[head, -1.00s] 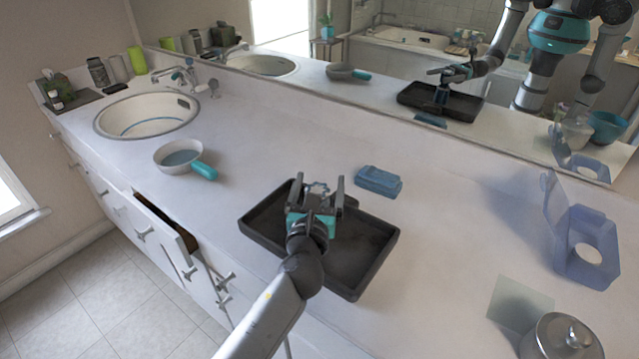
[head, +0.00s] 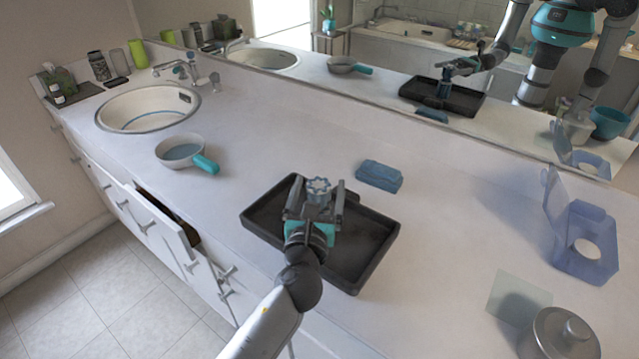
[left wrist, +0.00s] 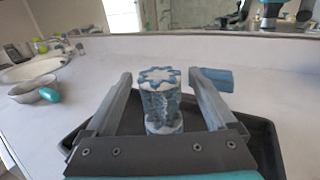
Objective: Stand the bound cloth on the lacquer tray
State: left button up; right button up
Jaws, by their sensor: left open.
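The bound cloth (head: 319,188) is an upright blue-grey roll with a star-shaped top. It also shows in the left wrist view (left wrist: 161,100), between the two fingers with gaps on both sides. My left gripper (head: 320,200) is open around it, over the black lacquer tray (head: 370,268). The tray also shows behind the fingers in the left wrist view (left wrist: 262,140). The cloth looks upright on the tray, but its base is partly hidden by my gripper. My right gripper is not in view.
A folded blue cloth (head: 379,176) lies behind the tray. A pan (head: 182,151) and sink (head: 148,108) are to the left, with an open drawer (head: 170,222) below. A blue translucent holder (head: 583,243) and lidded metal pot (head: 560,335) stand right. A mirror runs behind.

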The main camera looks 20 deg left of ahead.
pick_arm(q)
jog(key=shift+s+d, duration=0.15)
jog(key=shift+s, duration=0.95)
jog(key=shift+s+d, duration=0.15)
jog(key=shift+s, duration=1.2)
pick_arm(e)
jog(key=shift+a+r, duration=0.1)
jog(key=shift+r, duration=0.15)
pick_arm(q)
jog(key=shift+s+d, duration=0.1)
jog(key=shift+s, duration=0.05)
jog(key=s+d+b, duration=0.1)
jog(key=s+d, duration=0.1)
jog(key=s, duration=1.2)
jog(key=shift+s, duration=0.4)
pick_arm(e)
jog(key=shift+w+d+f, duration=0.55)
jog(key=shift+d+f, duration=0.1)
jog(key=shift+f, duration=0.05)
